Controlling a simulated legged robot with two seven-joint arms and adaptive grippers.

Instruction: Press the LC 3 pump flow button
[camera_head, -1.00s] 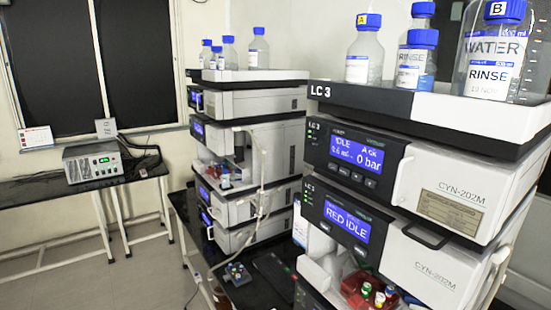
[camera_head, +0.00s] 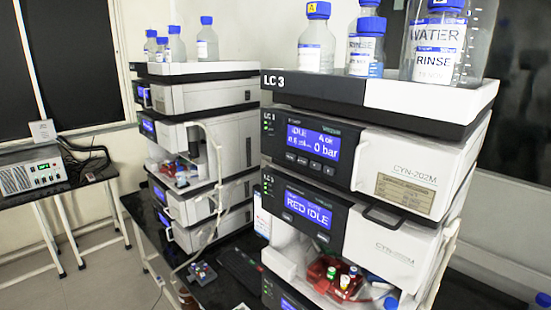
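The LC 3 stack (camera_head: 277,80) stands at the right of the head view, with its name on the black top tray. Its upper module is the pump (camera_head: 313,143), with a lit blue screen reading "IDLE" and "0 bar". A row of small dark buttons (camera_head: 309,163) sits under that screen; their labels are too small to read. Neither of my grippers shows in the view.
A second stack (camera_head: 203,97) stands left of LC 3 on the dark bench. Bottles (camera_head: 435,45) stand on LC 3's top. An open bay with coloured-capped vials (camera_head: 345,282) lies below. A grey instrument (camera_head: 32,172) is on the far-left table.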

